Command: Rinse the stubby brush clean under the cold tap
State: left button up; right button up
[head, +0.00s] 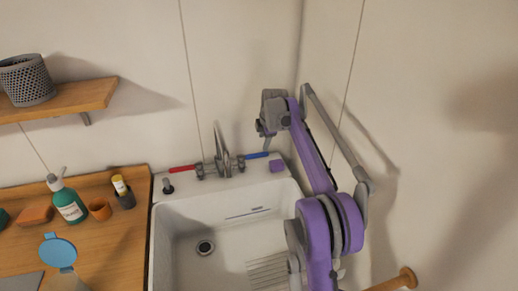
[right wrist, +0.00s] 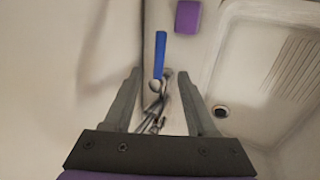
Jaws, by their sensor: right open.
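The faucet (head: 223,160) stands on the back ledge of the white sink (head: 160,240), with a red lever (head: 182,168) on its left and a blue lever (head: 256,155) on its right. My right gripper (head: 263,131) is open and empty near the blue lever in the head view. In the right wrist view, the blue lever (right wrist: 160,55) shows between and beyond the open fingers (right wrist: 160,75); contact cannot be told. I cannot make out the stubby brush for certain. My left gripper is out of view.
A purple block (head: 277,166) lies on the sink ledge right of the blue lever. A green pump bottle (head: 68,203), an orange cup (head: 99,208) and a dark holder (head: 125,197) stand on the wooden counter (head: 110,250). The right wall is close to my right arm.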

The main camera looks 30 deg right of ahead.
aim_at(260, 154)
jog(key=x, duration=1)
jog(key=shift+w+d+f, duration=0.1)
jog(key=shift+d+f, duration=0.05)
jog(key=shift+f, duration=0.2)
jog(key=shift+c, duration=0.2)
grip_shut()
dwell(0.8)
